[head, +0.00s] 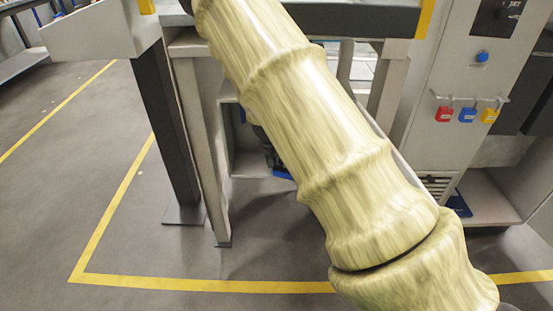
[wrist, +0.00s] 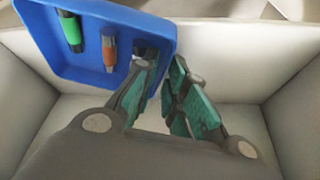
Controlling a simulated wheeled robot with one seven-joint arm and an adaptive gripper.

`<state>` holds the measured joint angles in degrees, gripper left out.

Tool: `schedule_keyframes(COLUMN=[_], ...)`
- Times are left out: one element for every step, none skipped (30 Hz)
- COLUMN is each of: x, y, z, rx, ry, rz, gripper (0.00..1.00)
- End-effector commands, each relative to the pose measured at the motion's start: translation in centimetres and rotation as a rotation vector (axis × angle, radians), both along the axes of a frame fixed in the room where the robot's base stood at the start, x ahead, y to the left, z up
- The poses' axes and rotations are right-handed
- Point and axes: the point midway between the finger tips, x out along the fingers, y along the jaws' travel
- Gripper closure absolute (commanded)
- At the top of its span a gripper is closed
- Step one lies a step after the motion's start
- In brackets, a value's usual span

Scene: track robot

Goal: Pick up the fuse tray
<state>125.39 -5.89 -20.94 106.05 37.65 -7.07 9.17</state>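The fuse tray is a blue, shallow open tray (wrist: 75,62) at the upper left of the wrist view. It holds a green fuse (wrist: 70,31), an orange-banded fuse (wrist: 110,50) and a dark one beside the fingertip. My gripper (wrist: 163,68) has teal fingers closed about the tray's right wall, one inside and one outside. The tray sits at an angle to the white walls around it and overlaps the far wall in the picture. In the head view my pale arm hides most of the tray and gripper; a small blue edge (head: 283,174) shows beside the arm.
White walls (wrist: 235,55) enclose the gripper on several sides. In the head view, a table leg (head: 165,130) stands left of my arm, and a cabinet with red, blue and yellow locks (head: 467,115) stands right. Yellow-lined floor (head: 110,220) is clear at left.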

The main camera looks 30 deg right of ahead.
Motion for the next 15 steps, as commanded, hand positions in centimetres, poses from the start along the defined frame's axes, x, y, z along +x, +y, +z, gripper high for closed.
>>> schedule_keyframes(x=[0.04,0.04,0.06,0.06,0.06,0.06,0.07,0.07,0.06,0.06,0.06,0.06,0.06,0.05,0.06], y=[-0.05,-0.05,-0.05,-0.06,-0.06,-0.06,-0.05,-0.05,-0.05,-0.05,-0.05,-0.05,-0.05,-0.04,-0.04], z=[-0.10,-0.11,-0.11,-0.10,-0.10,-0.09,-0.09,-0.09,-0.08,-0.08,-0.08,-0.08,-0.08,-0.07,-0.07], rx=[0.000,0.000,-0.001,-0.001,-0.001,-0.001,-0.001,-0.001,-0.001,-0.001,-0.001,-0.001,0.000,0.000,0.000], ry=[0.000,0.000,-0.001,-0.001,-0.001,-0.001,-0.001,-0.001,-0.001,-0.001,-0.001,-0.001,-0.001,-0.001,-0.001], rz=[0.000,0.000,0.000,0.000,0.000,0.000,0.000,0.000,0.000,0.000,0.000,0.000,0.000,0.000,0.000], gripper=[0.87,0.87,0.87,0.87,0.87,0.87,0.87,0.87,0.87,0.92,0.98,1.00,1.00,1.00,1.00])
